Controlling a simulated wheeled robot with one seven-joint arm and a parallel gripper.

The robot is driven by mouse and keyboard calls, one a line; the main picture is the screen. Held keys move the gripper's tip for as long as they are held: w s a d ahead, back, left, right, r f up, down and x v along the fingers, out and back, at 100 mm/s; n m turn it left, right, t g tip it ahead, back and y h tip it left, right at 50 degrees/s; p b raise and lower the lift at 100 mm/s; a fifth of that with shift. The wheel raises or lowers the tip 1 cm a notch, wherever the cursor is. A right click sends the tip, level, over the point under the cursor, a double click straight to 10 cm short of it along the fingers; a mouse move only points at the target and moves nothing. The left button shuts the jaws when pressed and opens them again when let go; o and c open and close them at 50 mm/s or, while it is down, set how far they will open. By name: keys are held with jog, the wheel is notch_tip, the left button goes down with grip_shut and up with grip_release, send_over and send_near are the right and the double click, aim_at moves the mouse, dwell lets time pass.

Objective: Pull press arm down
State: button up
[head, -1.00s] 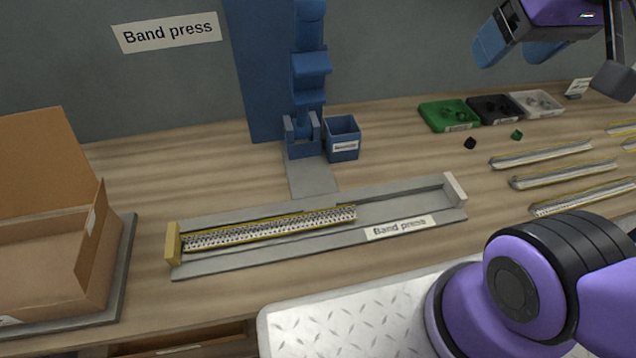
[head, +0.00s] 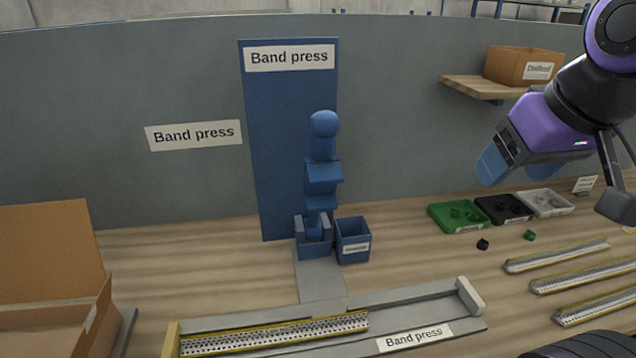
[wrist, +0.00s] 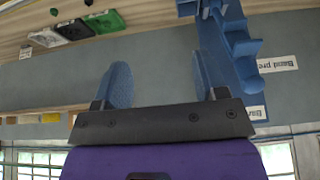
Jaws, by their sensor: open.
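The blue press arm (head: 323,148) stands upright in front of a blue back panel, with a rounded knob at its top and its base on a grey plate on the table. It also shows in the wrist view (wrist: 238,50), just beyond the right finger. My gripper (head: 486,166) is to the right of the press arm, at about the height of its upper part, apart from it. In the wrist view its two blue fingers (wrist: 160,78) are spread with nothing between them. The grey press track (head: 420,318) holds a yellow-edged perforated strip (head: 275,333).
A small blue bin (head: 353,240) stands right beside the press base. Green (head: 458,216), black and white trays sit at the back right, with several strips in front. A shelf with a carton (head: 520,68) is above them. An open cardboard box (head: 50,260) is at left.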

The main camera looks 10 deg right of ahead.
jog(key=shift+w+r, duration=0.15)
jog(key=shift+r, duration=0.05)
jog(key=c, duration=0.7)
jog(key=shift+w+a+r, duration=0.2)
jog(key=shift+w+r, duration=0.25)
jog(key=shift+r, duration=0.05)
jog(key=shift+w+a+r, duration=0.2)
jog(key=shift+w+r, duration=0.25)
grip_shut()
jog(key=w+a+r+g, duration=0.2)
jog(key=w+a+r, duration=0.25)
jog(key=w, duration=0.25)
jog(key=w+a+r+g, duration=0.1)
jog(key=w+a+r, duration=0.2)
jog(key=w+r, duration=0.35)
jog(key=w+a+r+g, duration=0.1)
jog(key=w+a+g, duration=0.3)
jog(key=w+a, duration=0.8)
jog(key=shift+w+a+r, duration=0.15)
jog(key=shift+w+r, duration=0.1)
jog(key=shift+w, duration=0.75)
